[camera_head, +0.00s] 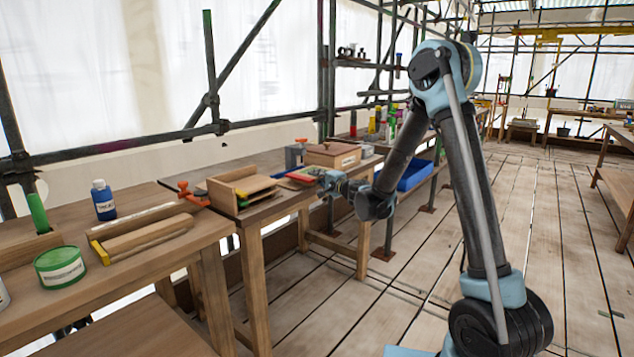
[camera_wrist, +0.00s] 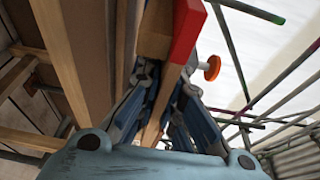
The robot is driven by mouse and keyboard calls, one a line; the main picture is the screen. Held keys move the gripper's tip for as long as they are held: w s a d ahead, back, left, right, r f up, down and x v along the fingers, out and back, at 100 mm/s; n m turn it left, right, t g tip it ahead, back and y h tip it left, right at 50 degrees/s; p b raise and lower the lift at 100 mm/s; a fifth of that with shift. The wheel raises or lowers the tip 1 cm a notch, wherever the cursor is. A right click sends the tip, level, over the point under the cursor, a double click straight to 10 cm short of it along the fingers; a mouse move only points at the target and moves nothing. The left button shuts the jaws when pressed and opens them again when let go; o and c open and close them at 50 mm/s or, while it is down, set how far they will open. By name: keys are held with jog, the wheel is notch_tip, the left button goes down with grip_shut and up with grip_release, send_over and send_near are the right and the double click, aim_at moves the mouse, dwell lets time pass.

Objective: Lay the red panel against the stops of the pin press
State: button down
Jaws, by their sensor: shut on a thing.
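My gripper (camera_head: 326,179) is over the bench, reaching in from the right. In the wrist view my gripper (camera_wrist: 161,100) has its two blue fingers closed on the sides of a thin piece seen edge-on. That piece runs up to a bright red part (camera_wrist: 187,32), which I take for the red panel. In the head view the red panel (camera_head: 302,178) shows as a small red patch just left of the fingers. A grey upright device with a red handle (camera_head: 294,156), perhaps the pin press, stands behind it. Its stops cannot be made out.
A wooden rack with boards (camera_head: 238,187) stands left of my gripper. A closed wooden box (camera_head: 332,156) is behind it, and a blue bin (camera_head: 414,175) lies to the right. An orange clamp (camera_head: 190,192), blue bottle (camera_head: 103,200) and green tin (camera_head: 60,267) are further left.

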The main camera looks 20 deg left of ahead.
jog(key=shift+f, duration=0.7)
jog(key=c, duration=2)
grip_release()
